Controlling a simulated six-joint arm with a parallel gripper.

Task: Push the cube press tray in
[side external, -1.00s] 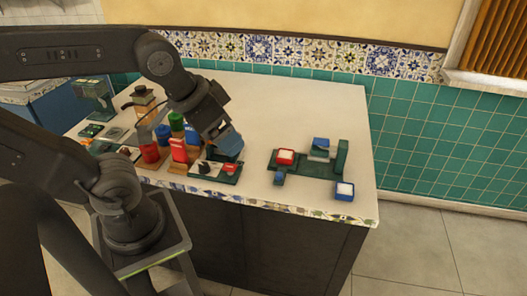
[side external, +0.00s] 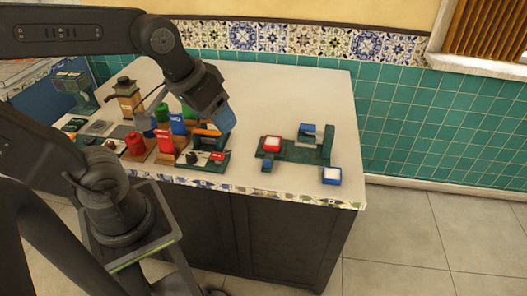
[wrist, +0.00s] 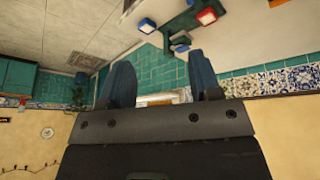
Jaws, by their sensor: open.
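I take the cube press to be the dark green device (side external: 293,154) on the right of the counter, with an upright green post at its right end. A red tray with a white top (side external: 272,144) sits at its left; it also shows in the wrist view (wrist: 207,16). A blue block with a grey piece (side external: 307,130) is near the post. A blue tray with a white top (side external: 332,176) stands at the front right; I cannot tell which piece is the press tray. My gripper (side external: 220,118) is open, left of this device and apart from it. Its separated fingers show in the wrist view (wrist: 160,82).
Red, green and blue blocks (side external: 165,130) crowd the left, with a wooden grinder-like item (side external: 128,97). The back of the counter (side external: 270,85) is clear.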

